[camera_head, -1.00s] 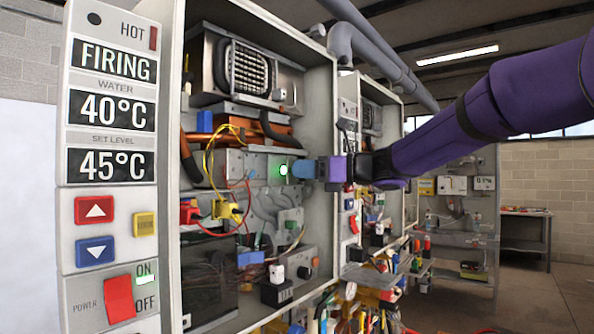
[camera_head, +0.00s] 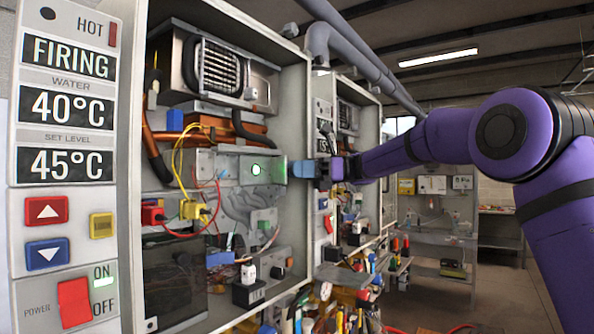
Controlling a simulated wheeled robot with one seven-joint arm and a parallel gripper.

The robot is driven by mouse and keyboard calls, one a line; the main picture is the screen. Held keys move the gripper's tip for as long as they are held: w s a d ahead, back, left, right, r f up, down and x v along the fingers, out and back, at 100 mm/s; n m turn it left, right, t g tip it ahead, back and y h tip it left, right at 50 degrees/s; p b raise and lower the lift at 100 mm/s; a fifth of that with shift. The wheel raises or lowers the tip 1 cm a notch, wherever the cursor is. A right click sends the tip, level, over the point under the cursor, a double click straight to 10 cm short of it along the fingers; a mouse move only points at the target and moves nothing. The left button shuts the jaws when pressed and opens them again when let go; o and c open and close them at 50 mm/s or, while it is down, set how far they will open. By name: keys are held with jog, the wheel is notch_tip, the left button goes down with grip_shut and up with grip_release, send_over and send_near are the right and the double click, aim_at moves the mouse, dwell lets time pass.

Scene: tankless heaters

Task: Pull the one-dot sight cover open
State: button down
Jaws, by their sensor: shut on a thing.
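The one-dot sight cover appears to be the small grey-green plate (camera_head: 279,169) inside the nearer open heater, standing out just right of the round green-lit sight glass (camera_head: 256,169). The glass is uncovered. Its dot mark is too small to make out. My gripper (camera_head: 297,168), with blue fingers, is shut on the right edge of the plate. The fingertips' exact contact is too small to see clearly. My purple arm reaches in from the right.
The heater's right cabinet wall (camera_head: 293,110) stands close behind my gripper. A second open heater (camera_head: 352,165) is beyond it. Coloured wires (camera_head: 190,165) hang left of the sight glass. Several tools (camera_head: 340,310) crowd the area below. Open floor lies at the lower right.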

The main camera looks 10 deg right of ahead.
dwell(0.4)
jog(key=c, duration=1)
grip_release()
jog(key=shift+o, duration=0.2)
jog(key=v, duration=1.1)
jog(key=shift+a+r, duration=0.1)
